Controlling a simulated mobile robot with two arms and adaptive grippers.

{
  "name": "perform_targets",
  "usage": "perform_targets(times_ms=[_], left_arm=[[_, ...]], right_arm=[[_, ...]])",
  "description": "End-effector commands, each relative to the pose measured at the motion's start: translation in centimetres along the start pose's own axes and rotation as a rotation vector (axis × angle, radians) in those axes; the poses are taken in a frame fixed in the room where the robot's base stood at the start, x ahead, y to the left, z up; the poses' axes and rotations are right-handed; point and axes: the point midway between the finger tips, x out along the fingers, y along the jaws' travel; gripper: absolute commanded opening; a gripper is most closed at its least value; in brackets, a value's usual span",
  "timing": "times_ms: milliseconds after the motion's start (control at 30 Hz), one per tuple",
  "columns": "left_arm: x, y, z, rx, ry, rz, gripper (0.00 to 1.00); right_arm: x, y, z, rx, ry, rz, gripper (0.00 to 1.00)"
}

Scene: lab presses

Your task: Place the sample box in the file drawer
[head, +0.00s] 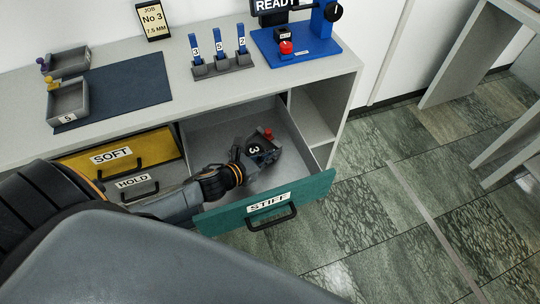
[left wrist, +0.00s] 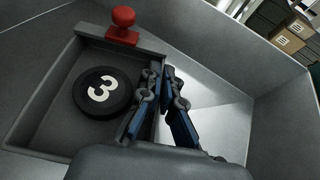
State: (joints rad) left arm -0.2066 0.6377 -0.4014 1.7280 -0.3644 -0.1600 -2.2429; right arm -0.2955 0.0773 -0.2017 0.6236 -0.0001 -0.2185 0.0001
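The sample box (head: 268,146) is a dark grey tray with a red knob and a black disc marked 3. It is inside the open teal-fronted drawer labelled STIFF (head: 237,217). The left wrist view shows the box (left wrist: 57,102) at left, with its red knob at the far wall. My left gripper (left wrist: 161,75) has one finger inside the box and one outside, closed on its right wall. Whether the box touches the drawer floor is unclear. My right gripper is out of view.
The SOFT drawer (head: 140,149) and HOLD drawer (head: 122,194) are to the left. On the counter (head: 200,93) are two grey trays (head: 68,101), a rack of blue numbered tags (head: 222,66) and a blue device (head: 295,50). Open shelves lie right of the drawer; the floor beyond is clear.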

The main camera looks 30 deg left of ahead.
Motion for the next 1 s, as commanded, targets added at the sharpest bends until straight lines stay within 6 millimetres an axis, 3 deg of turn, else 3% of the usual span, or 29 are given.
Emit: perform_targets(times_ms=[233,367,767,1000], left_arm=[[0.1,0.0,-0.3,0.001,-0.001,0.0,0.0],[0.1,0.0,-0.2,0.0,0.0,0.0,0.28],[-0.3,0.0,0.1,-0.001,0.001,0.0,0.28],[-3.6,0.0,-0.1,-0.001,0.003,-0.001,0.28]], right_arm=[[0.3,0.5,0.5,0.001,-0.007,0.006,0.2],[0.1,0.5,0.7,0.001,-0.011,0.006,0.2],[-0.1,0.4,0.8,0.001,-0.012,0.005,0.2],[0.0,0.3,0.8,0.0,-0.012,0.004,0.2]])
